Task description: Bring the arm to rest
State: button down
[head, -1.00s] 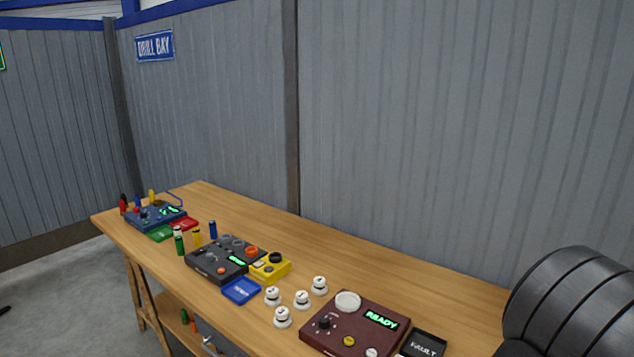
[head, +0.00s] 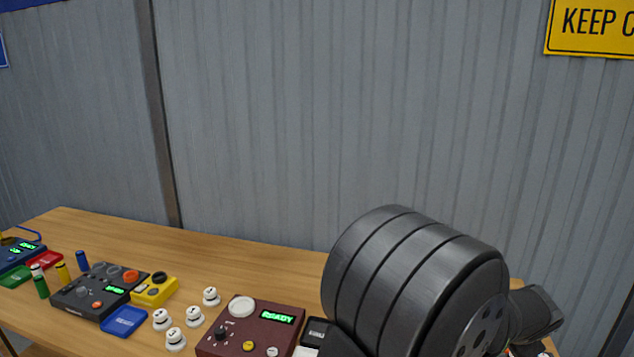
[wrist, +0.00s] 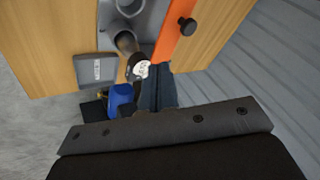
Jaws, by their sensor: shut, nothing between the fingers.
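My gripper (wrist: 156,80) shows in the wrist view as dark fingers beyond a wide dark plate. The fingers are together with nothing between them. Past the fingertips are an orange panel (wrist: 174,38) with a black knob and a grey fixture (wrist: 123,22). A round white tag (wrist: 141,70) and a blue object (wrist: 121,100) appear close beside the fingers; I cannot tell whether they touch. In the head view my dark arm covers the right end of the wooden bench (head: 270,262), and the fingers cannot be made out there.
A maroon box reading READY (head: 252,331) stands left of my arm. Several white knobs (head: 195,316), a dark console (head: 88,293), a yellow box (head: 154,291) and a blue tray (head: 124,320) lie farther left. The bench's back strip is clear. A grey wall (head: 250,120) stands behind.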

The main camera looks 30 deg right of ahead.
jog(key=w+d+f, duration=0.2)
jog(key=w+f, duration=0.2)
jog(key=f, duration=0.2)
jog(key=s+a+r, duration=0.6)
jog(key=s+r, duration=0.1)
jog(key=r, duration=0.2)
jog(key=w+a+r+n+y, duration=0.1)
jog(key=w+a+r+n, duration=0.2)
jog(key=w, duration=0.6)
jog(key=w+a+r+n+g, duration=0.1)
jog(key=w+a+r+n, duration=0.2)
jog(key=w, duration=0.6)
jog(key=shift+w+a+r+n+y, duration=0.35)
jog(key=shift+r+n, duration=0.4)
jog(key=shift+n, duration=0.45)
